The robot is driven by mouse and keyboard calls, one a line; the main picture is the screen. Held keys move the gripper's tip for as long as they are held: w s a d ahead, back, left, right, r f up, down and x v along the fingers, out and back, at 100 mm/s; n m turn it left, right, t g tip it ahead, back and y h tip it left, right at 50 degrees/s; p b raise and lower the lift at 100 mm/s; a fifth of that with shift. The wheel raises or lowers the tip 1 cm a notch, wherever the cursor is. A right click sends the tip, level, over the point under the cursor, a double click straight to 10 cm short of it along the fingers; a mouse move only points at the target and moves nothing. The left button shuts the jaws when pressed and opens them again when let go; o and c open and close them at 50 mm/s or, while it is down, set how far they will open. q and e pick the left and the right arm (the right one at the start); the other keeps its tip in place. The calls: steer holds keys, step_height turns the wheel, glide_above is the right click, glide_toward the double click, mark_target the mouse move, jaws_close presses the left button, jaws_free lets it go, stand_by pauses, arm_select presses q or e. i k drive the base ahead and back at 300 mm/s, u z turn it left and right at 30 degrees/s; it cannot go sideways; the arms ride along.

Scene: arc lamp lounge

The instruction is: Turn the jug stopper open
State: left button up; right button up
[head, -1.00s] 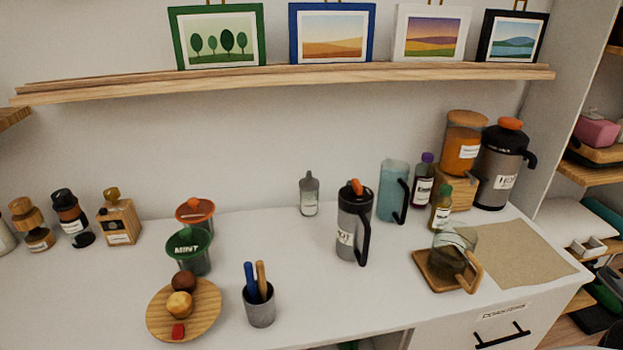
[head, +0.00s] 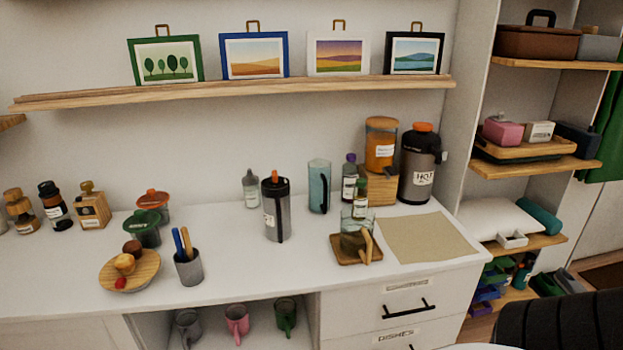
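The likely jug (head: 277,212) is a tall grey, dark-lidded vessel with a black handle, upright in the middle of the white counter. Its orange stopper (head: 274,177) sticks up from the lid; I cannot tell which way it is turned. A larger grey and black vessel (head: 415,178) labelled HOT, with an orange top (head: 423,127), stands at the back right. Neither of my grippers is in view.
Left of the jug stand a grey cup with utensils (head: 188,267) and a wooden plate (head: 140,279). Right of it are a blue pitcher (head: 318,189) and a glass jug (head: 355,232) on a wooden coaster. The counter (head: 235,280) in front is clear.

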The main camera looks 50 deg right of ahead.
mark_target(275, 180)
steer(key=z, duration=1.35)
